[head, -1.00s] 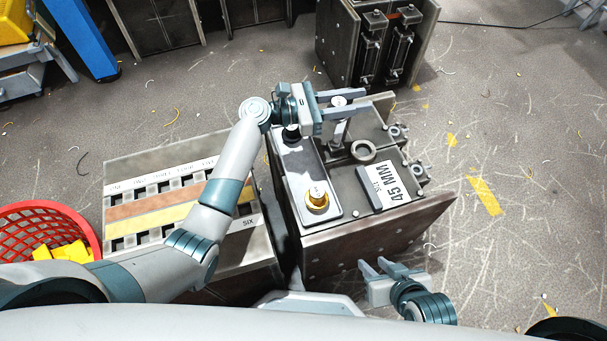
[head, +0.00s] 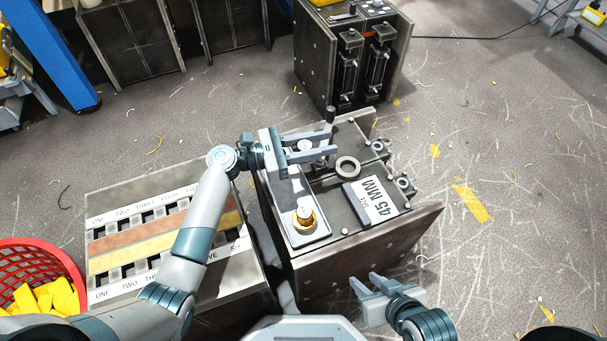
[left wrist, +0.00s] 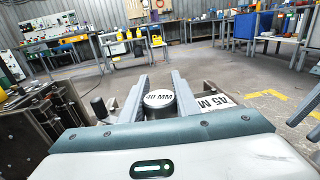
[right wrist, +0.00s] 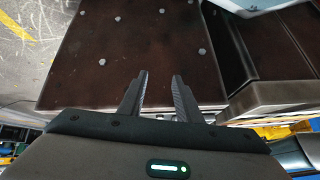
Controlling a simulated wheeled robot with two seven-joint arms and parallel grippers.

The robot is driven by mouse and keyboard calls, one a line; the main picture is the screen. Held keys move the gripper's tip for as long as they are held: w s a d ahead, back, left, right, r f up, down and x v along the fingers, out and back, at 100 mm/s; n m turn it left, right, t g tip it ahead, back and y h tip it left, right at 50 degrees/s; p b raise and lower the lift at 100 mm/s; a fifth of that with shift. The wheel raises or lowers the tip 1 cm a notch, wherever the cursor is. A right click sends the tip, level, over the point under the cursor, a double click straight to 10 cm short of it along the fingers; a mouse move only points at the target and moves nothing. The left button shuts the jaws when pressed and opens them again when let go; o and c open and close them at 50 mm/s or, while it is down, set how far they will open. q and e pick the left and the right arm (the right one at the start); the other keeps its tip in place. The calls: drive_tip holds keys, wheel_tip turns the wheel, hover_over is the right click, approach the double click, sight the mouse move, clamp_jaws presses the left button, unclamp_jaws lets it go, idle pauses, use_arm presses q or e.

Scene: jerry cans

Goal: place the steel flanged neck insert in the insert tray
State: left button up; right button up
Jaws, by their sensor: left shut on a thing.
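The steel neck insert (head: 305,146), a round steel piece with a white top, is between the fingers of my left gripper (head: 334,143). In the left wrist view, its top reads 40 MM (left wrist: 160,98), and the gripper is shut on it. Its flange and underside are hidden. The light grey insert tray (head: 310,239) lies on the bench, with a brass insert (head: 304,217) at its near end. My left gripper is over the tray's far end and hides it; I cannot tell its height. My right gripper (head: 363,281) is open and empty in front of the bench.
A steel ring (head: 347,166) and a SIZE 45 MM block (head: 370,201) are right of the tray. A black-topped handle (head: 330,118) rises by my left fingertips. A slotted rack (head: 105,234) and red basket (head: 33,262) are at left. Floor at right is clear.

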sight(305, 164)
use_arm(q)
drive_tip(key=s+a+f, duration=0.1)
drive_tip(key=s+a, duration=0.1)
drive_tip(key=s+a+f, duration=0.2)
drive_tip(key=shift+f, duration=0.15)
use_arm(e)
drive_tip(key=shift+w+a+r, duration=0.1)
drive_tip(key=shift+a+r, duration=0.1)
drive_tip(key=shift+a, duration=0.1)
use_arm(q)
drive_tip(key=shift+f+b, duration=0.25)
drive_tip(key=shift+b, duration=0.05)
wheel_tip(305, 164, down, 3)
drive_tip(key=shift+b, duration=0.45)
drive_tip(key=shift+f, duration=0.25)
use_arm(e)
drive_tip(key=shift+w+a+r+t+y, duration=0.4)
drive_tip(key=shift+w+a+t, duration=0.2)
drive_tip(key=shift+a+t, duration=0.1)
use_arm(q)
drive_tip(key=shift+f, duration=0.15)
use_arm(e)
drive_tip(key=shift+w, duration=0.1)
use_arm(q)
drive_tip(key=o, duration=1.1)
drive_tip(key=shift+o, duration=0.2)
use_arm(e)
drive_tip(key=shift+a+r, duration=0.1)
